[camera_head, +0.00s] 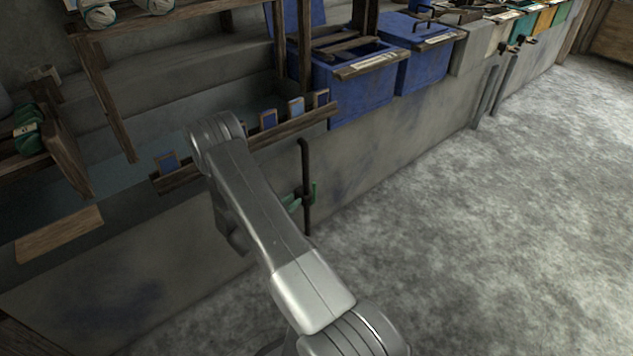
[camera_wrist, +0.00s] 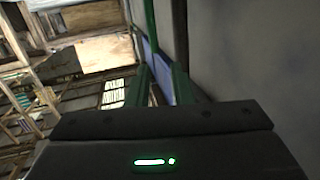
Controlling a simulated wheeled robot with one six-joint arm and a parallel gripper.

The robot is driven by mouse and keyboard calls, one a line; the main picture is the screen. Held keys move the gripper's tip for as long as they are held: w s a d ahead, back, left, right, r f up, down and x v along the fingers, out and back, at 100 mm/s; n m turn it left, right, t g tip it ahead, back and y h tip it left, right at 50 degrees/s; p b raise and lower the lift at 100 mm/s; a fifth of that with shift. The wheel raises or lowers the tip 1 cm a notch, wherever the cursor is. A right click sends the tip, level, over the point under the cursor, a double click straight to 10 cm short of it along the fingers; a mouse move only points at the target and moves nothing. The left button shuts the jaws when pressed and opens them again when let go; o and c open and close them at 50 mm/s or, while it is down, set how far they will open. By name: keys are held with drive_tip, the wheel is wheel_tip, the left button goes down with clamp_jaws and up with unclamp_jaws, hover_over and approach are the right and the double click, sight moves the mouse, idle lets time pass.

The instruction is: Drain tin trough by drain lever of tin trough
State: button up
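A long grey trough (camera_head: 165,255) runs along the left, with a bluish hollow behind its front wall. I take it for the tin trough. A dark upright lever (camera_head: 306,160) with a hooked top stands at its front face. My gripper's green fingertips (camera_head: 302,198) show on either side of the lever's lower part; my arm hides the rest of the gripper. In the wrist view, my gripper (camera_wrist: 160,85) has its two green fingers apart, with blue showing between them. I cannot tell whether they touch the lever.
A wooden rail (camera_head: 290,128) with small blue cards lies along the trough's edge. Blue tubs (camera_head: 355,90) stand beyond it, and more dark levers (camera_head: 488,90) farther right. A wooden frame (camera_head: 105,85) rises at the left. The grey floor (camera_head: 500,230) at the right is clear.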

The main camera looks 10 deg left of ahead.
sight(315, 197)
drive_tip(key=shift+h, duration=0.8)
drive_tip(key=b+x, duration=0.1)
drive_tip(key=x, duration=0.3)
drive_tip(key=b+x, duration=0.1)
drive_tip(key=x, duration=0.3)
drive_tip(key=f+b+x, duration=0.1)
drive_tip(key=x, duration=0.2)
drive_tip(key=shift+w+d, duration=0.25)
drive_tip(key=shift+w, duration=0.1)
drive_tip(key=shift+r, duration=0.1)
clamp_jaws()
